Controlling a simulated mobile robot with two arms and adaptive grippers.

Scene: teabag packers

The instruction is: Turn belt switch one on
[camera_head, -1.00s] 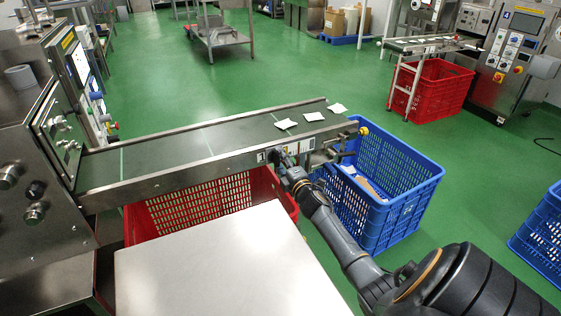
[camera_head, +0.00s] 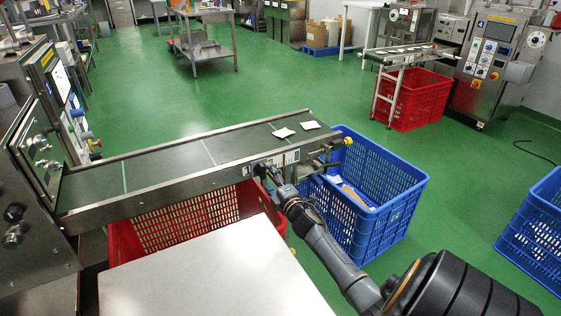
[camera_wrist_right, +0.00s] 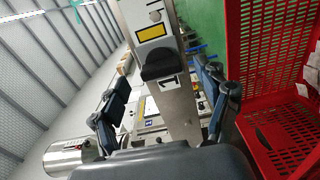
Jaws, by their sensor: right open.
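The belt switch is a black knob (camera_wrist_right: 160,64) on the metal side of the conveyor (camera_wrist_right: 183,110), with a yellow label above it and a "1" below it in the right wrist view. In the head view the knob (camera_head: 259,167) is small and partly covered by my right gripper (camera_head: 267,176). My right gripper (camera_wrist_right: 163,98) is open, its dark fingers spread on either side of the knob. The knob appears in front of the fingertips; I cannot tell whether they touch it. My left gripper is not in view.
White packets (camera_head: 283,132) lie on the green belt (camera_head: 165,164). A red crate (camera_head: 190,222) stands below the belt and a blue crate (camera_head: 392,208) at its right end. A pale flat top (camera_head: 215,275) is in front. Open green floor lies beyond.

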